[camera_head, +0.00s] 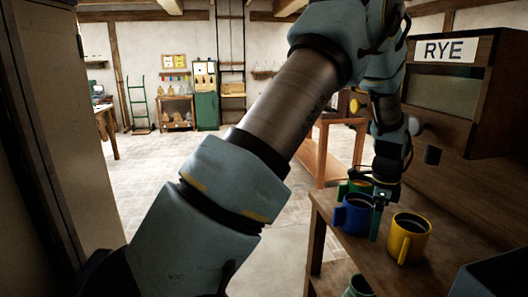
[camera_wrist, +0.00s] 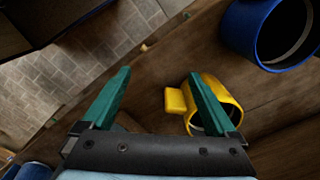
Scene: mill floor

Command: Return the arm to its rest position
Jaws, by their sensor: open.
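My arm reaches across the head view from the lower left to the bench at right. My gripper (camera_head: 378,220) points down over the bench, close to a blue mug (camera_head: 352,218) and a yellow mug (camera_head: 412,242). A blue mug (camera_wrist: 238,28) is at upper right.
A green mug (camera_head: 345,187) stands behind the blue one. The wooden bench (camera_head: 345,254) has another mug (camera_head: 357,287) below it. A cabinet with a RYE sign (camera_head: 444,50) is at right. A tall panel (camera_head: 75,120) stands close at left. The stone floor (camera_head: 150,180) between is clear.

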